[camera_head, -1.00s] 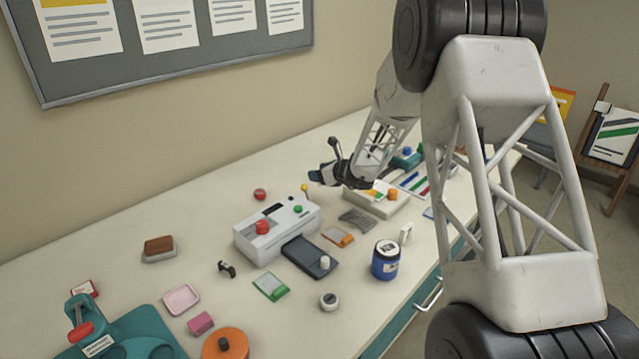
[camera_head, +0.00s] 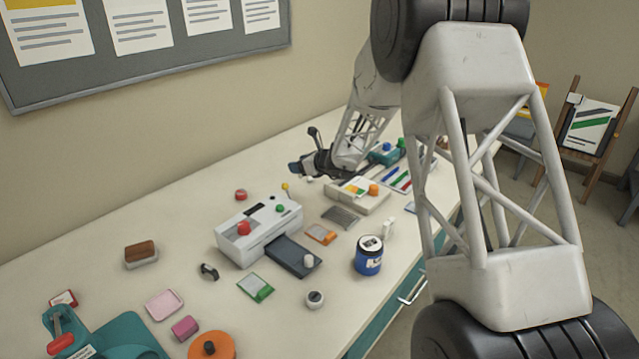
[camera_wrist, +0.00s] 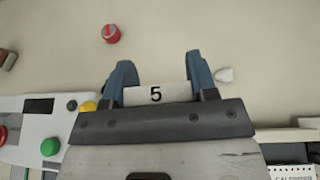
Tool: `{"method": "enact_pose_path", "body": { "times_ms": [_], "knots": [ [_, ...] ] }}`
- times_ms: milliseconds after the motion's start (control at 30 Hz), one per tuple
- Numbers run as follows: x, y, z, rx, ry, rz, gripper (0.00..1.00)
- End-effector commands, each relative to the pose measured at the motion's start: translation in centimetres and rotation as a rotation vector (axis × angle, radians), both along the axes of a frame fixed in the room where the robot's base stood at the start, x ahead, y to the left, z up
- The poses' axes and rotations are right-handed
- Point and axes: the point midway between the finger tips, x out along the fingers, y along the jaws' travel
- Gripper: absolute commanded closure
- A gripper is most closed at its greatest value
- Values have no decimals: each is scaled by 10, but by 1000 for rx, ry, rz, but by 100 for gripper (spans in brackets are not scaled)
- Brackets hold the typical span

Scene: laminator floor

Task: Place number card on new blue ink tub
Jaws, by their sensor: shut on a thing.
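My gripper (camera_wrist: 157,85) is shut on a white number card (camera_wrist: 172,93) with a black 5, held between its two blue-grey fingers in the wrist view. In the head view my gripper (camera_head: 296,168) hangs over the far part of the bench, behind the white laminator, and the card cannot be made out there. The blue ink tub (camera_head: 368,262) stands upright near the bench's front edge, right of the laminator.
The white laminator (camera_head: 228,232) with red and green knobs stands mid-bench, its dark tray (camera_head: 292,256) toward the tub. A red round thing (camera_wrist: 111,33) lies beyond my gripper. An orange-framed card (camera_head: 321,234) lies nearby.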

Motion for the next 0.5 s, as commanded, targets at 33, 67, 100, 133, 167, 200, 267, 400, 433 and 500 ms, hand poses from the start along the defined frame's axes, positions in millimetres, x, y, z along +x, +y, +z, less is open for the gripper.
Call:
{"method": "enact_pose_path", "body": {
  "times_ms": [33, 67, 100, 133, 167, 200, 267, 400, 433, 500],
  "knots": [
    [-1, -1, 1, 0, 0, -1, 71],
    [-2, -2, 2, 0, 0, -1, 71],
    [-4, -4, 3, 0, -1, -2, 71],
    [-5, -5, 4, 0, -2, -1, 71],
    [-7, -7, 5, -1, -2, -2, 71],
    [-10, -9, 6, 0, -2, -3, 71],
    [-16, -14, 8, -1, -1, -5, 71],
    [-35, -29, 15, -1, -2, -8, 71],
    [-40, -32, 17, -2, -2, -7, 71],
    [-53, -41, 21, -4, -3, -10, 71]
  ]
}}
